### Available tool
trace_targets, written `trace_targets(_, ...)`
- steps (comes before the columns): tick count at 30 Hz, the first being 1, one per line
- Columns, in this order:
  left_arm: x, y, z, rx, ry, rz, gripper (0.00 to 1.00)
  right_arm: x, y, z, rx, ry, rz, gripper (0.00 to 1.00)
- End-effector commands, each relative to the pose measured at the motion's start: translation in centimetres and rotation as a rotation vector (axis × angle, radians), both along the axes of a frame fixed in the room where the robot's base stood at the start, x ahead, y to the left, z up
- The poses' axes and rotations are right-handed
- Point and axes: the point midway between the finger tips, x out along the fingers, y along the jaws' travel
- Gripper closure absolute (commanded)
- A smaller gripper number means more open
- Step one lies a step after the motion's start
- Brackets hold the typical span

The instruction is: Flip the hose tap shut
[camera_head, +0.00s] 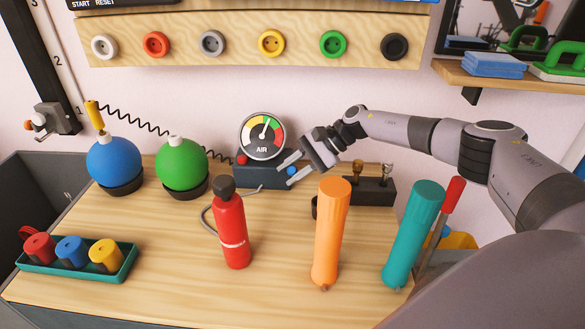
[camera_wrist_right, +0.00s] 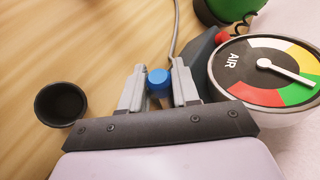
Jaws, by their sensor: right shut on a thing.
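The hose tap shows as a blue cap (camera_head: 291,171) at the right end of the dark air-gauge base (camera_head: 256,180). The fingers hide part of the tap. A grey hose (camera_wrist_right: 175,30) runs near it. My left gripper is out of view.
The round AIR gauge (camera_head: 262,135) stands close beside the fingers, its needle toward the upper right. A black cup (camera_wrist_right: 60,103) is near. Green ball (camera_head: 182,163) is left.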

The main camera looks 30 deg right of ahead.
Motion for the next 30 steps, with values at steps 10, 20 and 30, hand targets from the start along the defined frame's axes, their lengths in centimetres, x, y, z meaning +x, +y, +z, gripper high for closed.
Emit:
trace_targets(10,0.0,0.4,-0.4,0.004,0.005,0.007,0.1,-0.8,0.4,-1.2,-0.127,-0.168,-0.002,1.0)
trace_targets(20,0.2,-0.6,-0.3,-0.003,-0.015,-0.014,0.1,-1.3,0.9,-2.5,-0.263,-0.351,-0.003,1.0)
trace_targets(30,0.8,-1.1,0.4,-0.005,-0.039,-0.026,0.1,-1.4,0.9,-3.1,-0.334,-0.443,-0.005,1.0)
